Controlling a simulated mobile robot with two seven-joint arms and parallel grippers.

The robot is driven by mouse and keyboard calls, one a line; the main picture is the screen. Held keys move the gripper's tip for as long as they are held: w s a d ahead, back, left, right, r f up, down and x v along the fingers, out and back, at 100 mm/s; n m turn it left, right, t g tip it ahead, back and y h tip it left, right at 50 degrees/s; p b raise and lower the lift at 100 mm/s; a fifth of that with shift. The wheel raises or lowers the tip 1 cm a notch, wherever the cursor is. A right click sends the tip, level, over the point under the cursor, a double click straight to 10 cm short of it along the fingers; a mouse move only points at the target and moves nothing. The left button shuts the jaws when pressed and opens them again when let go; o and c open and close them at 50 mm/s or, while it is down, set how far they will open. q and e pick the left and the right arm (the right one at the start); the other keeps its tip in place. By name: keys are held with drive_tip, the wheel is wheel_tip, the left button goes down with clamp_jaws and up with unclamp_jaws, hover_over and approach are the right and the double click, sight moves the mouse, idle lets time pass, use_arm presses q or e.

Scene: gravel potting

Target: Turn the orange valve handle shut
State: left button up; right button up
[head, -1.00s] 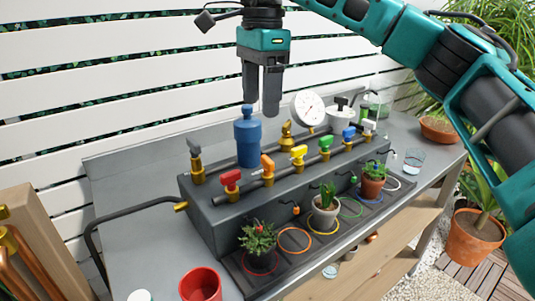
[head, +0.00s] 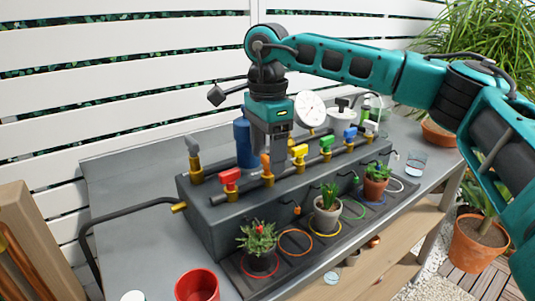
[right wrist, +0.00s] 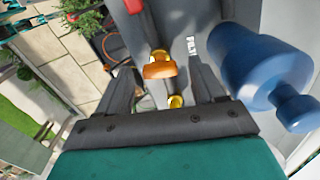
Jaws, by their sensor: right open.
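The orange valve handle (head: 266,163) sits on the dark pipe between the red and yellow handles, on a brass fitting. In the right wrist view the orange handle (right wrist: 159,70) shows between the two fingers, with a gap on each side. My right gripper (head: 274,158) points down at this valve, open and empty. In the head view its fingers partly hide the orange handle. My left gripper is not in view.
A blue filter canister (head: 243,144) stands close behind the gripper. The red handle (head: 229,180) and yellow handle (head: 299,151) flank the orange one. A gauge (head: 310,109) stands behind. Potted plants (head: 258,246) line the front, and a red cup (head: 197,285) stands front left.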

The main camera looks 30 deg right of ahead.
drive_tip(key=shift+f, duration=0.15)
drive_tip(key=shift+c, duration=0.4)
drive_tip(key=c, duration=1)
